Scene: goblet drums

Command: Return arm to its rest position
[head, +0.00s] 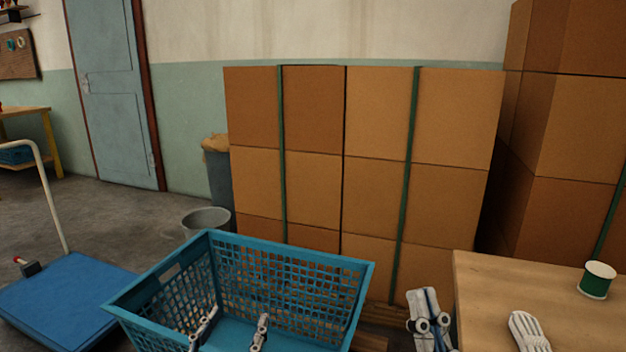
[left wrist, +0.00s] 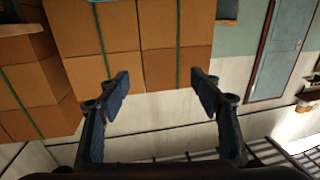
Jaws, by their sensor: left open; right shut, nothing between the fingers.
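My left gripper (head: 237,316) shows at the bottom of the head view, its two fingers apart and nothing between them. It overlaps the blue basket (head: 318,262) in the picture; I cannot tell its height over the basket. The left wrist view shows the same open fingers (left wrist: 163,84) with empty space between them, facing the boxes and wall upside down. My right gripper (head: 428,308) is at the bottom, just left of the wooden table (head: 490,285). It is shut and empty, with its fingers together. Most of both arms is out of view.
Stacked cardboard boxes (head: 375,200) fill the back, with more (head: 575,130) at right. A blue platform cart (head: 65,300) stands left; a grey bucket (head: 206,220) is behind the basket.

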